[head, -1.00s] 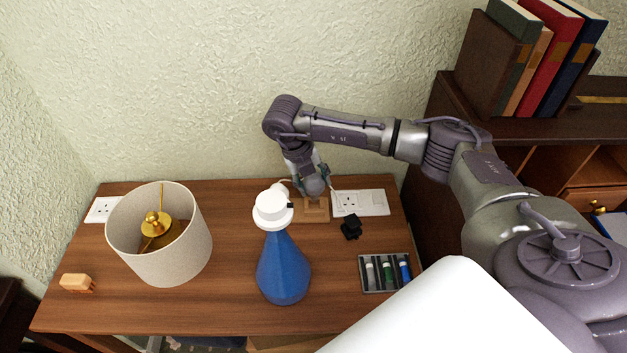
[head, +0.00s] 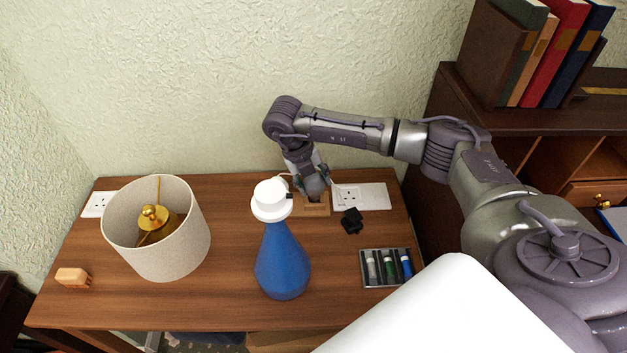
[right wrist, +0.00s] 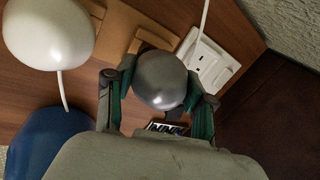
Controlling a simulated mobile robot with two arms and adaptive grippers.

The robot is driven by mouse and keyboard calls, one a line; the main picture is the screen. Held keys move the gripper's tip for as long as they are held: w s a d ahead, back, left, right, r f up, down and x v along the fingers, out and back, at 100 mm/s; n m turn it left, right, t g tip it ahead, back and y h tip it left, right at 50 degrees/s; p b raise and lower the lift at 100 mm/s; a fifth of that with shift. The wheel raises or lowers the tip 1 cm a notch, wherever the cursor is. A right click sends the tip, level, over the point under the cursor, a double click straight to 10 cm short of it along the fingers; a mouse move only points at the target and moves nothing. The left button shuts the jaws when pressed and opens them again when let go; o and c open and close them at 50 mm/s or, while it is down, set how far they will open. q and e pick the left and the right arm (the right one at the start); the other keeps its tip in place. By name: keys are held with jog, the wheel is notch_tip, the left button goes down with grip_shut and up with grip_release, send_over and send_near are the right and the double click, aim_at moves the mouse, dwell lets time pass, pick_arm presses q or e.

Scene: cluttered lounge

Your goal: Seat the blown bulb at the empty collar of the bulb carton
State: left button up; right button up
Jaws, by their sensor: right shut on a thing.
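The blown bulb, a dark grey globe (right wrist: 163,80), is between the fingers of my right gripper (right wrist: 161,90), which is shut on it. In the head view my right gripper (head: 314,181) is low over the brown bulb carton (head: 318,210), near the wall. The carton also shows behind the bulb in the right wrist view (right wrist: 118,22). A dark opening shows just beyond the bulb there. The bulb's lower end is hidden, so I cannot tell whether it touches the collar. My left gripper is not in view.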

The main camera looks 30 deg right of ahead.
jog(key=shift+f+b, duration=0.35)
jog(key=shift+f, duration=0.25)
jog(key=o, duration=1.1)
jog(key=shift+c, duration=0.2)
jog(key=v, duration=1.2)
